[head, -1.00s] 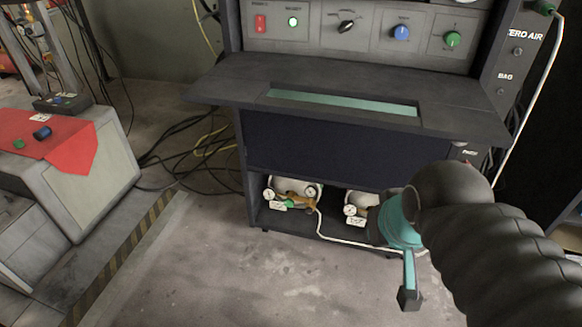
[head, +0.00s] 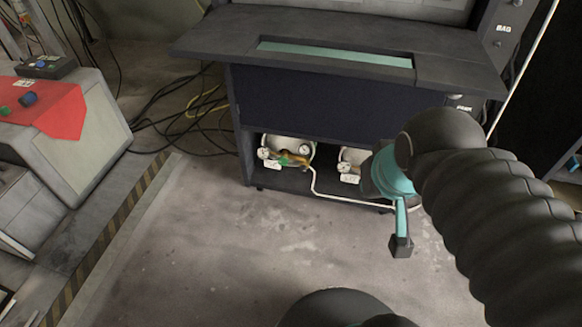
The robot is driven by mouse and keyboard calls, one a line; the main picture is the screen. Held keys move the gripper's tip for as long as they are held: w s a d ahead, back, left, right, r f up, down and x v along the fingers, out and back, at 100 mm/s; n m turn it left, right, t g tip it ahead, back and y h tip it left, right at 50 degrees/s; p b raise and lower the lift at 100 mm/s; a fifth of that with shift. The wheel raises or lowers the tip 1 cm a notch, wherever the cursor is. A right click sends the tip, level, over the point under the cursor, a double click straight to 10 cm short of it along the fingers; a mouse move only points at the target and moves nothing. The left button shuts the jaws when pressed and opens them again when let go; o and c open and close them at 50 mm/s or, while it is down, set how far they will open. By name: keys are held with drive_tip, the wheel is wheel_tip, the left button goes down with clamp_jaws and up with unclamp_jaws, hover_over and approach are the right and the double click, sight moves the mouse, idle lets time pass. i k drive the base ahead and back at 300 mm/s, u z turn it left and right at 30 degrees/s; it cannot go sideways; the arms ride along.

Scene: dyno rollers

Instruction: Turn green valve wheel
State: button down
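The green valve wheel (head: 284,160) is small and sits on the brass regulator (head: 297,160) of the left gas cylinder (head: 287,147), on the low shelf of the dark cabinet. Round gauges flank it. My gripper (head: 401,246) hangs at the end of my dark ribbed arm, to the right of the wheel and apart from it. A teal finger with a dark tip points down; the second finger is not distinguishable, so its opening is unclear.
The dark cabinet (head: 330,120) has a ledge (head: 215,48) jutting out above the shelf. A white hose (head: 345,197) runs along the shelf front. Black and yellow cables (head: 195,120) lie left of the cabinet. A grey unit with red cloth (head: 60,115) stands left. The floor (head: 230,240) in front is clear.

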sight(282, 161)
drive_tip(key=z, duration=1.3)
drive_tip(key=k, duration=0.65)
drive_tip(key=u, duration=1.3)
